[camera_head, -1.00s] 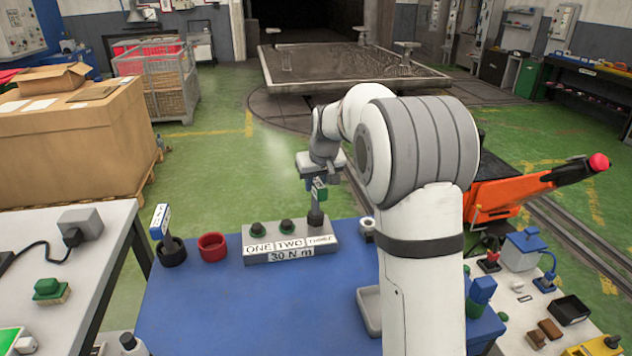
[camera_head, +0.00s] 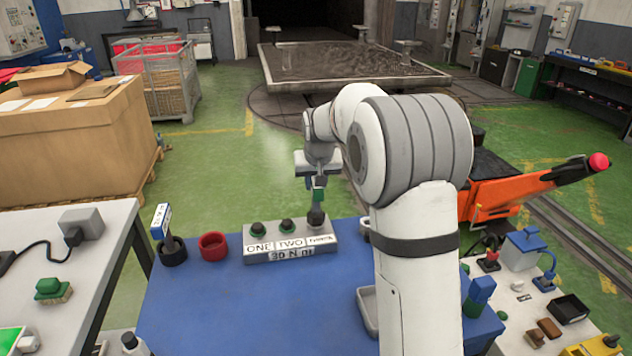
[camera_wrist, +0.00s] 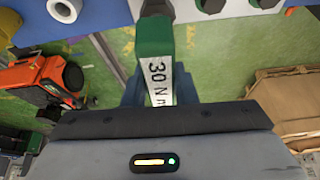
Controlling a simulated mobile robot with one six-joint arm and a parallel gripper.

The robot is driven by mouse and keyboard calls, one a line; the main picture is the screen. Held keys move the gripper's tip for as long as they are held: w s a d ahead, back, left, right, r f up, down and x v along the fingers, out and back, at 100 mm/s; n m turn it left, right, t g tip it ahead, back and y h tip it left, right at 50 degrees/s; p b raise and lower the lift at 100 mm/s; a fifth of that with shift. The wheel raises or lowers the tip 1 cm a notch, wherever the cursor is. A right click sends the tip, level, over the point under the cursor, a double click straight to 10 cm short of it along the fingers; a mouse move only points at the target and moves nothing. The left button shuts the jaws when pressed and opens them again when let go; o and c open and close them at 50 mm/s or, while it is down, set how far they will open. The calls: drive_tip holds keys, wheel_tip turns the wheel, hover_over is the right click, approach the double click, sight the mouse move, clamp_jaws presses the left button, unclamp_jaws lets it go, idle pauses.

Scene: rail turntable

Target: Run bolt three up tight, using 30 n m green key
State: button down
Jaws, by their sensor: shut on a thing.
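My gripper (camera_head: 318,178) is shut on the green key (camera_head: 318,195), above the back edge of the blue table. The wrist view shows the key (camera_wrist: 154,38) between the fingers (camera_wrist: 155,90), its white label reading "30 N m". In the head view the key stands about upright, its dark lower end (camera_head: 316,217) at the place of bolt three, which it hides. I cannot tell how fully it is seated. The grey block (camera_head: 290,243) is labelled ONE, TWO, THREE and 30 N m.
A blue key with a white label (camera_head: 161,221) stands in a black ring holder (camera_head: 172,251) at left. A red ring holder (camera_head: 212,246) beside it looks empty. A grey tray (camera_head: 368,308) lies by my arm. The blue tabletop (camera_head: 250,310) in front is clear.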

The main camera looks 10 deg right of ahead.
drive_tip(key=shift+m+h, duration=0.3)
drive_tip(key=shift+m, duration=0.4)
drive_tip(key=shift+m+h, duration=0.3)
drive_tip(key=shift+m, duration=0.4)
drive_tip(key=shift+b, duration=0.3)
drive_tip(key=shift+m, duration=0.7)
